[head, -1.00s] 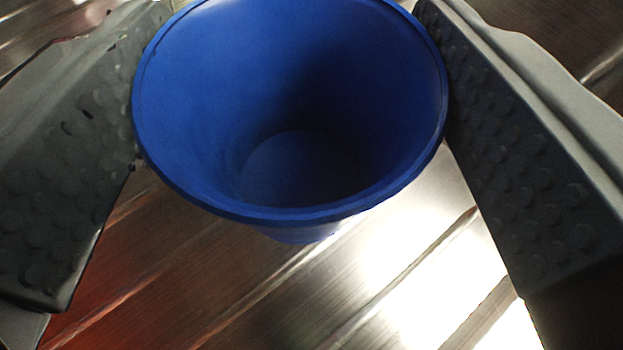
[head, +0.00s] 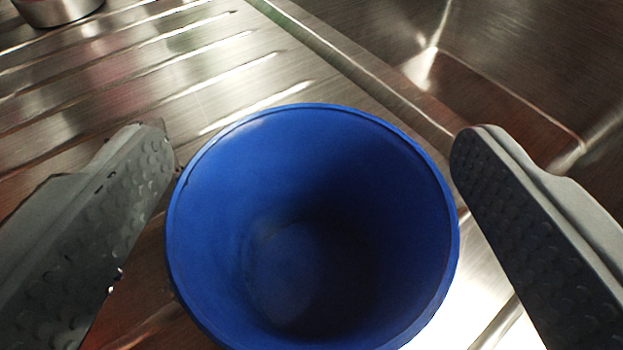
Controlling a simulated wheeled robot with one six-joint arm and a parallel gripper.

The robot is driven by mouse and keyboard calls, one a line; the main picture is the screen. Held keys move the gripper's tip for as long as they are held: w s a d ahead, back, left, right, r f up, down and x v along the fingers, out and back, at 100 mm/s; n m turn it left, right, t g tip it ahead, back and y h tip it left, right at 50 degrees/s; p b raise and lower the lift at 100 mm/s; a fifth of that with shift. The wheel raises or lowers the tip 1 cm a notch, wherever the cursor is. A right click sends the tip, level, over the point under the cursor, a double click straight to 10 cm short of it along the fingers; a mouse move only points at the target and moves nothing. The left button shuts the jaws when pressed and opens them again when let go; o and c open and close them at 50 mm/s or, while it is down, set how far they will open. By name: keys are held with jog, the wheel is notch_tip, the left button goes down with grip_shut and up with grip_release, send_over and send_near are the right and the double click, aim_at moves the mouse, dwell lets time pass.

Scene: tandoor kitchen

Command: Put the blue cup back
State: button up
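The blue cup (head: 310,225) is seen from above, its open mouth facing me and its inside empty. It is at the lower middle of the head view, over the ribbed steel drainboard (head: 110,85). Its base is hidden, so I cannot see where it meets the steel. My gripper (head: 312,150) is open, with one grey studded finger on each side of the cup. A gap shows beside the left finger; the right fingertip is very close to the rim, and I cannot tell whether it touches.
A steel sink basin (head: 490,60) lies at the upper right, behind a raised edge (head: 350,70) along the drainboard. A round metal container (head: 58,12) stands at the top left, partly cut off. The ribbed steel between is clear.

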jog(key=shift+r, duration=0.15)
jog(key=d+v, duration=0.1)
jog(key=v, duration=1.1)
jog(key=shift+a, duration=0.5)
jog(key=s+d+r+n+g+y, duration=0.1)
jog(key=d+r+g, duration=0.15)
jog(key=d, duration=1.95)
jog(key=s+d+r+t, duration=0.2)
jog(key=s+d+r, duration=0.2)
jog(key=s+d, duration=0.3)
jog(key=s+d+r+t, duration=0.3)
jog(key=s+d+r, duration=0.2)
jog(key=d, duration=0.6)
jog(key=shift+s+r, duration=0.2)
jog(key=shift+s, duration=0.85)
